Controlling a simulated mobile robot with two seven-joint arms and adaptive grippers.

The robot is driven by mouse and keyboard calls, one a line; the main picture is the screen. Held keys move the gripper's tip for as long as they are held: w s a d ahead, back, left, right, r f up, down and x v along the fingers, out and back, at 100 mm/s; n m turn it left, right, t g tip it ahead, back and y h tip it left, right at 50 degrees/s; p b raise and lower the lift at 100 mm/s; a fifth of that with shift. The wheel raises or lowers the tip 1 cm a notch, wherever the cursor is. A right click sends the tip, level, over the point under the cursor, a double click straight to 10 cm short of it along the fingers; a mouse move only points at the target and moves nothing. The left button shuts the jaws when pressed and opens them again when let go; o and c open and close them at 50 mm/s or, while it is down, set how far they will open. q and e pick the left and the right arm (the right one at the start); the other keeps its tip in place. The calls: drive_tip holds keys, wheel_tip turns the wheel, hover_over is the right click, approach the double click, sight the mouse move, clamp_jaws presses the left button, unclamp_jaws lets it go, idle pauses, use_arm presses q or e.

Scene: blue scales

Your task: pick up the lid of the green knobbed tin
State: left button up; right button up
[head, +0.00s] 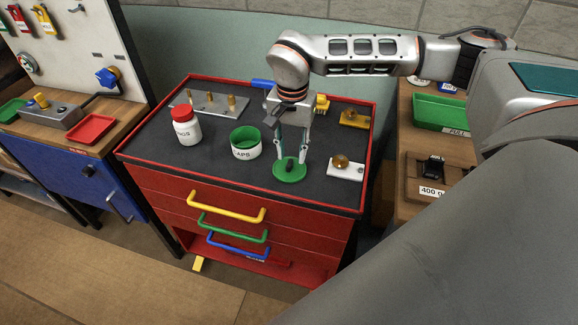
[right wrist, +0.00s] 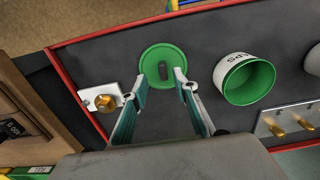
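The green lid (head: 289,172) is a flat round disc with a dark knob, lying on the dark cart top; it also shows in the right wrist view (right wrist: 151,58). The tin marked CAPS (head: 246,152), white outside and green inside, stands open to the left of the lid. In the right wrist view the tin (right wrist: 240,88) is right of the lid. My right gripper (head: 289,156) points down over the lid. Its two fingers are apart, with the knob between their tips in the right wrist view (right wrist: 162,76); I cannot tell whether they touch it. My left gripper is not in view.
A white jar with a red lid (head: 186,128) stands left of the tin. A metal plate with brass pegs (head: 209,103) lies behind. A white plate with a brass knob (head: 346,168) is close right of the lid. The cart has a raised red rim (head: 240,191).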

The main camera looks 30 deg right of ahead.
sight(289, 163)
drive_tip(key=f, duration=0.4)
drive_tip(key=shift+w+a, duration=0.1)
drive_tip(key=shift+w, duration=0.15)
clamp_jaws()
